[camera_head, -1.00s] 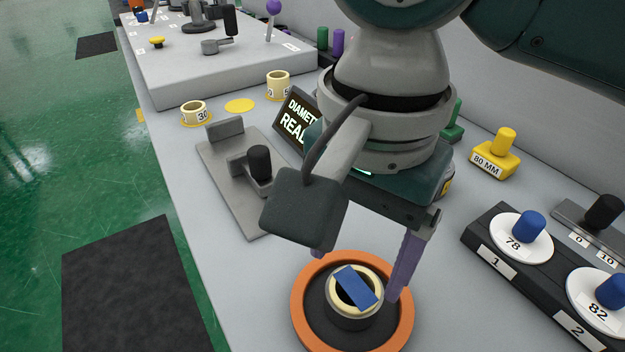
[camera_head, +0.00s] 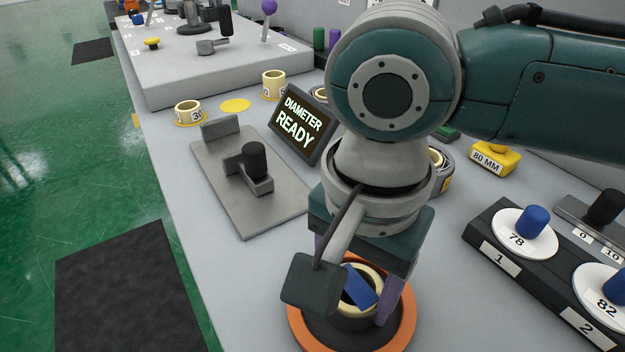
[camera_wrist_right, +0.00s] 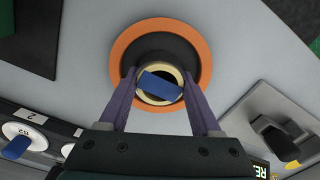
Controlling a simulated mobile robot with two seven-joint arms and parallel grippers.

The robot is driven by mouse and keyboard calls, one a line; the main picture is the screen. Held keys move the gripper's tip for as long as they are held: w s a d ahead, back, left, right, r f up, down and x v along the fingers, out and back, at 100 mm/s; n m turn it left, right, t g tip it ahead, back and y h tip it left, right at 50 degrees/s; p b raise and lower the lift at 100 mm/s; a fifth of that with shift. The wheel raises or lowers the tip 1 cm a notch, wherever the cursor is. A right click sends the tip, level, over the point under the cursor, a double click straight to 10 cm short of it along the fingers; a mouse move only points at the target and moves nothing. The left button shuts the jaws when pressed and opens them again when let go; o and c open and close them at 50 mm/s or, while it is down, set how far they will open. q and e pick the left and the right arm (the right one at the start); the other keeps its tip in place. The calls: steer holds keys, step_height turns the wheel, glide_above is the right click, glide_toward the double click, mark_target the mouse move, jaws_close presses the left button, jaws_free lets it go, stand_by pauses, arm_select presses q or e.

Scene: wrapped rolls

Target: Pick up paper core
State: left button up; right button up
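The paper core (camera_head: 368,309) is a cream ring with a blue strip across its opening. It stands upright in the middle of a round orange-rimmed holder (camera_head: 409,325) with a dark centre. In the right wrist view the core (camera_wrist_right: 159,101) sits between the two purple fingers. My right gripper (camera_wrist_right: 159,77) is open, pointing down, one finger on each side of the core; contact cannot be made out. In the head view my right gripper (camera_head: 352,300) partly hides the core and holder. My left gripper is not in view.
A grey fixture with a black knob (camera_head: 254,160) and a "DIAMETER READY" display (camera_head: 302,124) stand behind the holder. Numbered stations with blue-knobbed white discs (camera_head: 523,234) are at right. Other cream rings (camera_head: 188,112) stand farther back. Table is bare left of the holder.

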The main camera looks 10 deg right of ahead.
steer(key=c, duration=0.7)
steer(key=shift+r, duration=0.1)
